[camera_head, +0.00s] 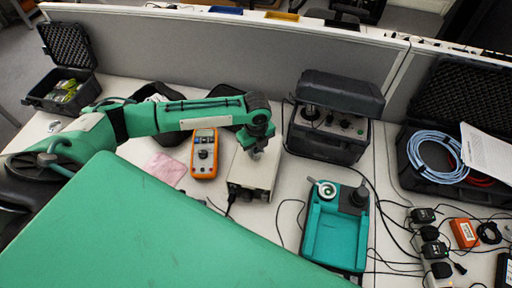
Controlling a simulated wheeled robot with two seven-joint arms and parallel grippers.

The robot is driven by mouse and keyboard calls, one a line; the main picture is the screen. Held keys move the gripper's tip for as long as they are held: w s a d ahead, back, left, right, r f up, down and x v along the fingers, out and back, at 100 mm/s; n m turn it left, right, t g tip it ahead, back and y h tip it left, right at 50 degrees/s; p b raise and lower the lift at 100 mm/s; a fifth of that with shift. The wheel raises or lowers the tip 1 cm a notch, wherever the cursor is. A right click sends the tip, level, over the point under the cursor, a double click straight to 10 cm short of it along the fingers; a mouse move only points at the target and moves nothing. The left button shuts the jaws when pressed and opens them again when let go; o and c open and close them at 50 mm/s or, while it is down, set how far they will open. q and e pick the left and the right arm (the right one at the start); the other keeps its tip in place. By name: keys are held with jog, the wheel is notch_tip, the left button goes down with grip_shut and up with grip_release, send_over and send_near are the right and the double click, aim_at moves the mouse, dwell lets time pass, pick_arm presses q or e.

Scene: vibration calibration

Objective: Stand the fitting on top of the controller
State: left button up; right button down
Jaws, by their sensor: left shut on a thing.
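The controller, which I take to be the beige box (250,183) with a black cable at its front, lies flat on the white desk in the middle. My left gripper (257,153) points down over the rear part of this box. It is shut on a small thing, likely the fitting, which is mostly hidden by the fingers. I cannot tell whether the held thing touches the box top. My right gripper is not in view.
An orange multimeter (204,155) and a pink cloth (167,169) lie left of the box. A dark instrument case (327,142) stands behind right. A teal tray unit (335,237) is at the right. Cables and adapters (430,233) clutter the right side.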

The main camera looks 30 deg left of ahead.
aim_at(256, 148)
pick_arm(q)
jog(key=shift+f, duration=0.1)
jog(key=o, duration=1)
jog(key=shift+o, duration=0.2)
notch_tip(256, 148, up, 12)
jog(key=b, duration=0.2)
jog(key=shift+b, duration=0.4)
